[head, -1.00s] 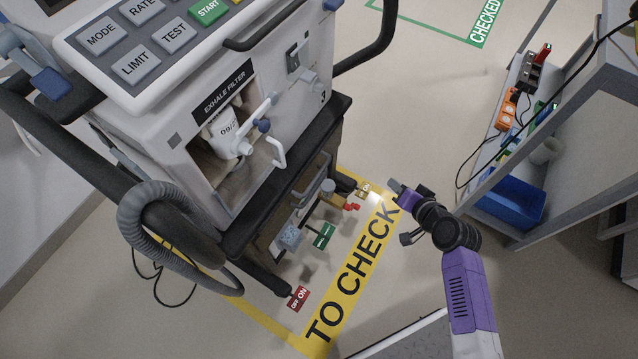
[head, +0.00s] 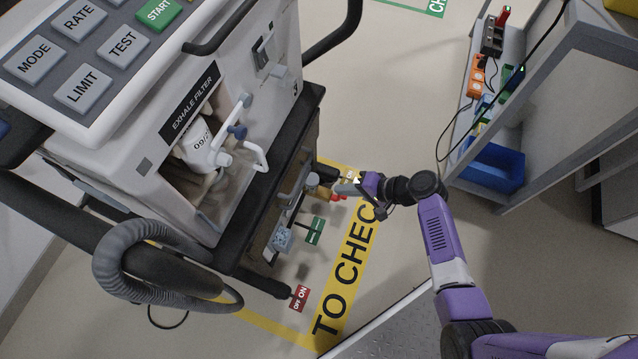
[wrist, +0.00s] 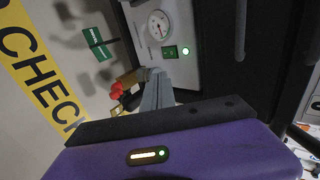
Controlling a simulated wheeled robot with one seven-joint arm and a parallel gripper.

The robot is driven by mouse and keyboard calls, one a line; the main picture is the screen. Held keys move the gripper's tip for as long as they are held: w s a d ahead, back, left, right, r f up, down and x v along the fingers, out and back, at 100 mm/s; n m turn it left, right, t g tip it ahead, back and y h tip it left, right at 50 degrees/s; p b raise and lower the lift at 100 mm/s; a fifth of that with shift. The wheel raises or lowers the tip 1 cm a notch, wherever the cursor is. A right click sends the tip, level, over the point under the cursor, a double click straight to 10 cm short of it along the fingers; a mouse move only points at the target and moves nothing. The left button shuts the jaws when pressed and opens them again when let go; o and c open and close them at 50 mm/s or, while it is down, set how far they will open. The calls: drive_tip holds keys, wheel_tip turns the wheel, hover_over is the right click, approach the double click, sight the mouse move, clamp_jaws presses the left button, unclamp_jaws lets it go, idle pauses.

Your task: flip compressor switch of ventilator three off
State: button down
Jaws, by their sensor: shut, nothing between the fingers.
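Ventilator three (head: 296,88), a white cart unit marked 3, stands at left in the head view. I cannot tell which way the rocker is tipped. My gripper (head: 338,188) is shut and empty, low beside the cart's lower part. In the wrist view its fingertips (wrist: 155,74) point at the panel, just below and left of the switch; contact cannot be told.
A green tag (head: 315,231), a red ON/OFF tag (head: 300,298) and a red fitting (wrist: 117,90) are near the lower unit. A grey hose (head: 125,255) loops at left. A shelf (head: 575,85) with a blue bin (head: 490,168) stands right.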

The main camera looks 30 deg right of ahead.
drive_tip(key=shift+w+a+r+b+x, duration=0.3)
drive_tip(key=shift+b+x, duration=0.25)
drive_tip(key=shift+x, duration=1.5)
drive_tip(key=shift+w+a+r+b+x, duration=0.15)
drive_tip(key=shift+r+b+x, duration=0.4)
drive_tip(key=shift+x, duration=1.55)
drive_tip(key=shift+w+a+r+b+x, duration=0.1)
drive_tip(key=shift+w+r+b+x, duration=0.35)
drive_tip(key=shift+x, duration=1.6)
drive_tip(key=shift+s+f, duration=0.2)
drive_tip(key=shift+w+a+r, duration=0.15)
drive_tip(key=shift+w+a, duration=0.1)
drive_tip(key=shift+w, duration=0.15)
drive_tip(key=shift+r, duration=0.15)
drive_tip(key=shift+r+p, duration=0.65)
